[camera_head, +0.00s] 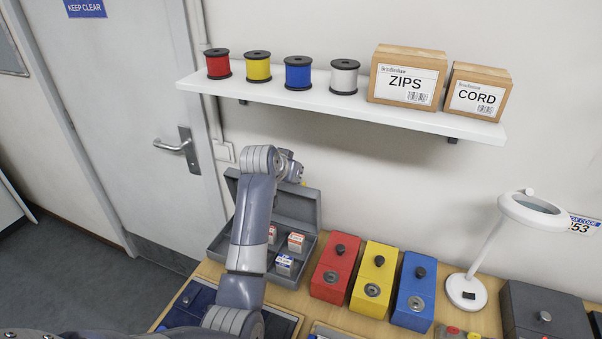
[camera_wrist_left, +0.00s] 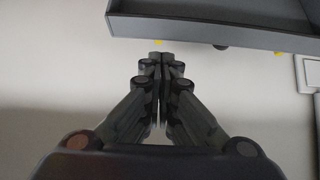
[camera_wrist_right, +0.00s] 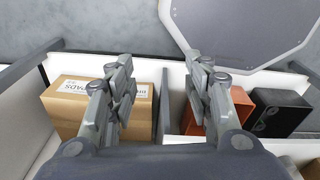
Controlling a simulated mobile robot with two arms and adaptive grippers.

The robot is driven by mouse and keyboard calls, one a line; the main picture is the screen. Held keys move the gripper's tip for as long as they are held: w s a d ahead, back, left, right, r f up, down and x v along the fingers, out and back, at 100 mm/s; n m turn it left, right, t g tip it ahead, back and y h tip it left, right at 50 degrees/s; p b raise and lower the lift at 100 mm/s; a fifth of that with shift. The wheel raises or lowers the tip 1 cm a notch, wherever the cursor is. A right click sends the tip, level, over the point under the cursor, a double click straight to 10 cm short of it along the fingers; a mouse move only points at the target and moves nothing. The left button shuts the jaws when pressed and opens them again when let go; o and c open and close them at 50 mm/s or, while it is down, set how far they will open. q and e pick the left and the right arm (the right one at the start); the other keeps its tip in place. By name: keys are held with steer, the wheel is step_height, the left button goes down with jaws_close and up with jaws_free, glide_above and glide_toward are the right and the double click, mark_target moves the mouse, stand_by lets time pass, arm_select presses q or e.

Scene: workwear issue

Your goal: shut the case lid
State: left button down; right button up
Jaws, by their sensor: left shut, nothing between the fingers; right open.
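The grey case (camera_head: 218,243) stands open on the table below the wall, with small white boxes inside. Its lid (camera_head: 301,207) is raised at the back, partly hidden by my left arm. My left gripper (camera_head: 301,173) is at the lid's upper edge, its fingers small and partly hidden. In the left wrist view the gripper (camera_wrist_left: 160,60) is shut and empty, with its tips close to the edge of the grey lid (camera_wrist_left: 220,22); I cannot tell if they touch. My right gripper (camera_wrist_right: 163,78) is open and empty, away from the case.
A white shelf (camera_head: 330,103) with spools and cartons hangs above. Red (camera_head: 333,270), yellow (camera_head: 373,284) and blue (camera_head: 413,294) boxes stand right of the case, then a white lamp (camera_head: 467,290). Below my right gripper are a cardboard box (camera_wrist_right: 70,100) and an orange box (camera_wrist_right: 255,105).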

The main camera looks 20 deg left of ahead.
mark_target(301, 186)
arm_select(q)
steer(key=p+x, duration=0.1)
steer(key=x, duration=0.2)
steer(key=shift+w+f, duration=0.2)
steer(key=shift+w, duration=0.1)
steer(key=shift+x, duration=0.85)
arm_select(e)
steer(key=shift+s+d+r, duration=0.1)
steer(key=shift+s+r, duration=0.6)
steer(key=shift+r, duration=0.15)
steer(key=shift+w, duration=0.1)
